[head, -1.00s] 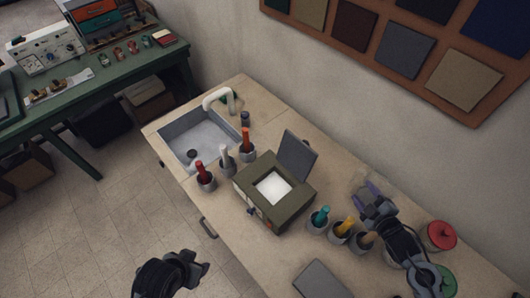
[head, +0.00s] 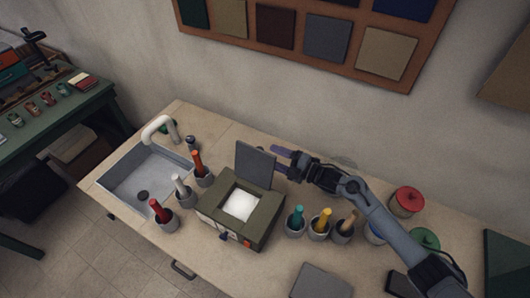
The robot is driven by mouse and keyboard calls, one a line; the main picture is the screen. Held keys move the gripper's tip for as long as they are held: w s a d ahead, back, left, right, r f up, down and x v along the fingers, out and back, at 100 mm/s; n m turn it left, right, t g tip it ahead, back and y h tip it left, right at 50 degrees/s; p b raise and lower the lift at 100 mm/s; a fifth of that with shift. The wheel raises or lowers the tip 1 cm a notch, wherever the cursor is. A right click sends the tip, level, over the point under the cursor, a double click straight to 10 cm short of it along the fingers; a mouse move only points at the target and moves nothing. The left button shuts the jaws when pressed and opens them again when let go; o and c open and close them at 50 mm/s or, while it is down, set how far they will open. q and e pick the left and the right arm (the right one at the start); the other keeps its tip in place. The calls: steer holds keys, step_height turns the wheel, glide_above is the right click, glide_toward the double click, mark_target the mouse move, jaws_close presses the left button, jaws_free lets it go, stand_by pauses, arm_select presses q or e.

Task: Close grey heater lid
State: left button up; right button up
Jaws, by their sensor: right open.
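The heater (head: 255,226) is an olive-green box on the counter with a white-filled square opening (head: 240,205). Its grey lid (head: 255,164) stands open, nearly upright, at the back edge of the box. My right gripper (head: 283,160) is just right of the lid, at about its height, with its purple fingers pointing left toward it. The fingers are apart and hold nothing. I cannot tell whether a fingertip touches the lid. My left gripper is out of the picture.
Cups with coloured handles stand left of the heater (head: 165,217) and right of it (head: 319,226). A sink (head: 145,180) with a white faucet is at the left. Red (head: 407,200) and green (head: 425,240) lidded jars stand at the right. A grey flat block (head: 320,282) lies in front.

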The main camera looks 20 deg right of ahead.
mark_target(266, 153)
steer(key=shift+x, duration=2.15)
steer(key=shift+c, duration=0.5)
jaws_close()
